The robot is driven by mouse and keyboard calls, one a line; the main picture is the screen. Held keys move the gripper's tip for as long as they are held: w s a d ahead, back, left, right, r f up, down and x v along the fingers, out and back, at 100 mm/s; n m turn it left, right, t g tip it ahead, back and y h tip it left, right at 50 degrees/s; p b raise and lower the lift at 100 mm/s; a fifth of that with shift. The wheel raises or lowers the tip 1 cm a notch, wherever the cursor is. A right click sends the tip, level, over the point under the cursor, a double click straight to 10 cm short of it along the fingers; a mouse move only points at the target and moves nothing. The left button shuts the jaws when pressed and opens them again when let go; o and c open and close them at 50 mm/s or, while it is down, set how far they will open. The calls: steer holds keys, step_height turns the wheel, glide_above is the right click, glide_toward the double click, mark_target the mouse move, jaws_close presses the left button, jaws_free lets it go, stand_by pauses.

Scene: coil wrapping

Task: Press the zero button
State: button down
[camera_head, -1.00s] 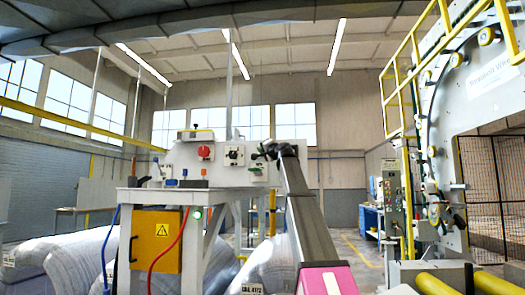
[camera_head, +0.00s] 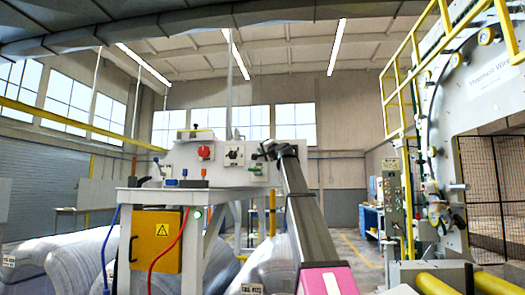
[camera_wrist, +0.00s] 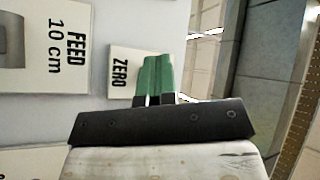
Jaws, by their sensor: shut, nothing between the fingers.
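The green zero button (camera_wrist: 155,74) sticks out from the pale control panel (camera_wrist: 85,82) in the wrist view, beside the "ZERO" label (camera_wrist: 120,72). My gripper (camera_wrist: 154,99) is shut and empty, its dark fingertips right in front of the button. The fingertips overlap the button's lower part in the picture; I cannot tell whether they touch it. In the head view my gripper (camera_head: 268,151) is at the right end of the control panel (camera_head: 215,172), where it hides the button.
A "FEED 10 cm" label (camera_wrist: 65,50) is left of the zero label. The panel also carries a red knob (camera_head: 204,152) and a black switch (camera_head: 234,153). An orange box (camera_head: 156,240) hangs below. A large ring machine (camera_head: 445,130) stands at right.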

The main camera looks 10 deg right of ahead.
steer(key=shift+s, duration=0.1)
steer(key=shift+s+a, duration=0.25)
steer(key=shift+s, duration=0.65)
steer(key=s, duration=0.1)
steer(key=s+a, duration=0.1)
steer(key=s, duration=0.2)
steer(key=shift+s+a, duration=0.3)
steer(key=shift+s, duration=0.05)
steer(key=shift+s, duration=0.1)
stand_by(0.6)
